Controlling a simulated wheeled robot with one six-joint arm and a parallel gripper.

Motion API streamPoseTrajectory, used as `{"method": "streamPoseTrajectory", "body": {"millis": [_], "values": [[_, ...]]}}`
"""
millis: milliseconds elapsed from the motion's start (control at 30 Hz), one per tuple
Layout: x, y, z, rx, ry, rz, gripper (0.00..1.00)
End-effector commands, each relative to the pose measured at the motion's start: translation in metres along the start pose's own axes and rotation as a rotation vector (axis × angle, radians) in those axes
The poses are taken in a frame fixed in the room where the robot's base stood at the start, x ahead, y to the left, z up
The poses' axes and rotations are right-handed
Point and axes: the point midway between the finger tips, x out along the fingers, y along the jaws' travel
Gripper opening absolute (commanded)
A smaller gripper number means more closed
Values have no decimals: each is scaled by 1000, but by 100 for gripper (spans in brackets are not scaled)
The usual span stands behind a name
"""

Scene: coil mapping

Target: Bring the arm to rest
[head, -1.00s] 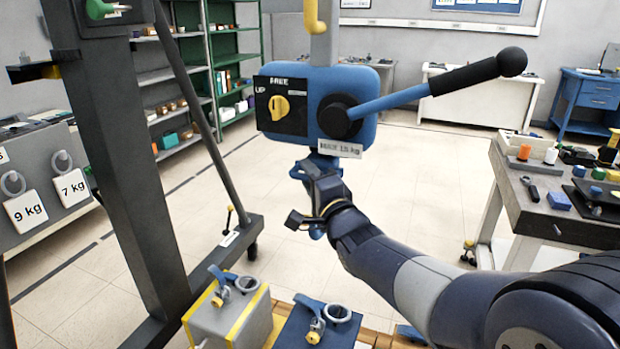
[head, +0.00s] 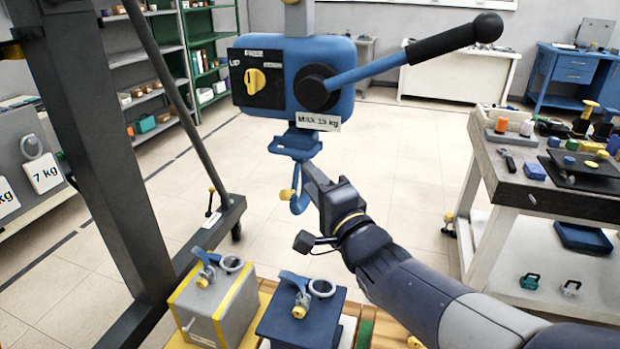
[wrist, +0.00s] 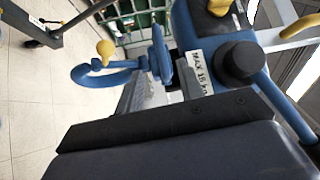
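My arm (head: 430,295) reaches in from the lower right of the head view. My gripper (head: 312,178) is beside the blue hoist hook (head: 299,204), just right of it. The hook has a yellow latch (head: 288,195) and hangs under the blue hoist body (head: 345,60). In the wrist view the hook (wrist: 90,78) shows beyond the dark gripper body.
The hoist's black-gripped lever (head: 450,42) juts right above my arm. A grey block (head: 205,305) and a blue block (head: 300,318), both with rings, stand below. A cluttered workbench (head: 550,195) is at right. Open floor lies between.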

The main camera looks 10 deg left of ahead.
Motion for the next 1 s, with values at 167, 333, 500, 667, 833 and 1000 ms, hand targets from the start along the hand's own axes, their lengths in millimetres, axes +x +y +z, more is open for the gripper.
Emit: {"method": "streamPoseTrajectory", "body": {"millis": [167, 333, 500, 667, 833, 1000], "values": [[0, 0, 0, 0, 0, 0, 36], [4, 0, 0, 0, 0, 1, 36], [23, 0, 0, -1, -1, 1, 36], [50, 1, 0, 1, -1, 2, 36], [80, 0, 0, -1, -1, 1, 36], [104, 0, 0, 0, -1, 1, 36]]}}
